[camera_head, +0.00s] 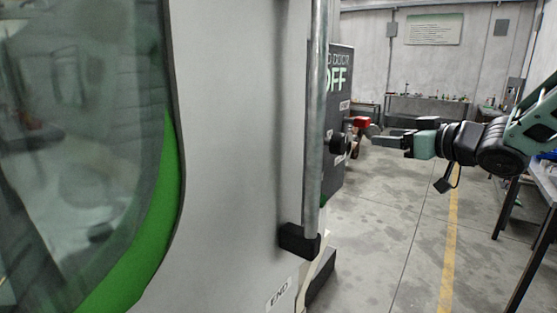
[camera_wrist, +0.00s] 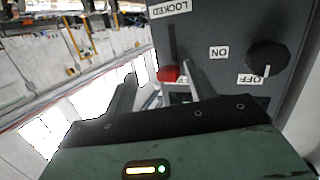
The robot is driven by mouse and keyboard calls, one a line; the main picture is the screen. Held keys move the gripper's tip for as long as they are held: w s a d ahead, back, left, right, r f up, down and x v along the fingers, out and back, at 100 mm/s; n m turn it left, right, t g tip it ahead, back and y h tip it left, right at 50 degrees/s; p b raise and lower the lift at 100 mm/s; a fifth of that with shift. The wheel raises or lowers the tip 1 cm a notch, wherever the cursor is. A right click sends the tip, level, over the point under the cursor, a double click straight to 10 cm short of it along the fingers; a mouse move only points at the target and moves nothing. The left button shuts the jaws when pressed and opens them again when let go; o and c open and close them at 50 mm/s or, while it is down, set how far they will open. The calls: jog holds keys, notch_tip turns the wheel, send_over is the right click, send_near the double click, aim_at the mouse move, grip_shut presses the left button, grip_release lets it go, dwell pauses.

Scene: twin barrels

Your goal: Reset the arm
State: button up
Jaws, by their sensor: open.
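My arm (camera_head: 505,140) reaches in from the right in the head view. My gripper (camera_head: 384,137) points left toward the side of a dark control panel (camera_head: 341,95). In the wrist view my gripper (camera_wrist: 160,72) is open, with two grey fingers apart and nothing seen held. A red-tipped lever (camera_wrist: 168,73) on the panel appears between the fingertips, nearer the right finger; I cannot tell whether they touch. The red part (camera_head: 361,122) also shows just left of the fingers in the head view.
A black rotary knob (camera_wrist: 267,56) beside ON and OFF labels is right of the fingers. A large grey machine door with a vertical metal handle (camera_head: 316,120) fills the left. A table (camera_head: 545,185) stands at right. Concrete floor (camera_head: 395,230) below my arm is clear.

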jog(key=s+a+f+m+g+h, duration=0.2)
jog(key=s+a+f+g+h, duration=0.3)
jog(key=s+a+f, duration=0.5)
jog(key=s+f+n+g+h, duration=0.1)
jog(key=s+f+g, duration=0.2)
jog(key=s, duration=1)
jog(key=s+a+f+n+g+h, duration=0.1)
jog(key=s+f+g, duration=0.3)
jog(key=s, duration=0.9)
jog(key=shift+s+a+f+g+h, duration=0.3)
jog(key=shift+g+h, duration=0.4)
